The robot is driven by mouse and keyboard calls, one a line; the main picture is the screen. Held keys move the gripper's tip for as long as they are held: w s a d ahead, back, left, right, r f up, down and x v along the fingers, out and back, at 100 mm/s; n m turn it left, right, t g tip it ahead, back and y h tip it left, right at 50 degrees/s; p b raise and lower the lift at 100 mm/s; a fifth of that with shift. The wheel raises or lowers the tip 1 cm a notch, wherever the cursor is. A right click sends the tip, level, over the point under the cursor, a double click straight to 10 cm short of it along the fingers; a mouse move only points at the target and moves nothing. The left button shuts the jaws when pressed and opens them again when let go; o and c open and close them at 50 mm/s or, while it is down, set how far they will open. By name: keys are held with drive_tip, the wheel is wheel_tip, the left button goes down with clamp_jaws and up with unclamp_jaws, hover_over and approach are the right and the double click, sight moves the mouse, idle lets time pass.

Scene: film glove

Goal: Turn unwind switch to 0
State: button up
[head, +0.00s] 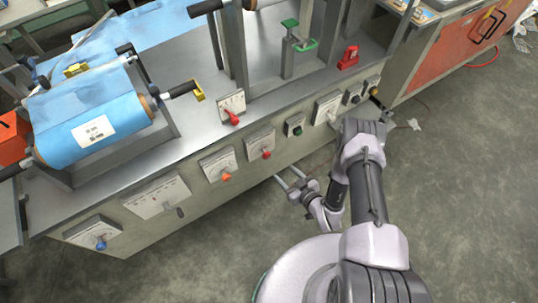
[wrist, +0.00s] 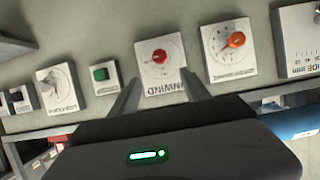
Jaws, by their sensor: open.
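A white switch plate with a red knob (wrist: 160,56) is in the middle of the wrist view. Part of its label is hidden by my gripper, and the visible letters look like part of "unwind". The same red knob (head: 266,154) is on the machine's front panel in the head view. The number it points to is too small to read. My gripper (wrist: 162,82) is open and empty; its fingers reach toward the plate with the knob between their lines, apparently not touching it. In the head view my gripper (head: 287,176) is below and right of the knob, in front of the panel.
Beside the red knob are a plate with an orange knob (wrist: 236,40) and a green button box (wrist: 101,73). Further along are a dial plate (wrist: 58,88) and a slide panel (wrist: 300,38). A blue film roll (head: 88,125) lies on the machine top. The floor in front is clear.

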sight(268, 156)
drive_tip(key=b+x, duration=0.6)
drive_tip(key=x, duration=0.9)
drive_tip(key=shift+w+a+f, duration=0.1)
clamp_jaws()
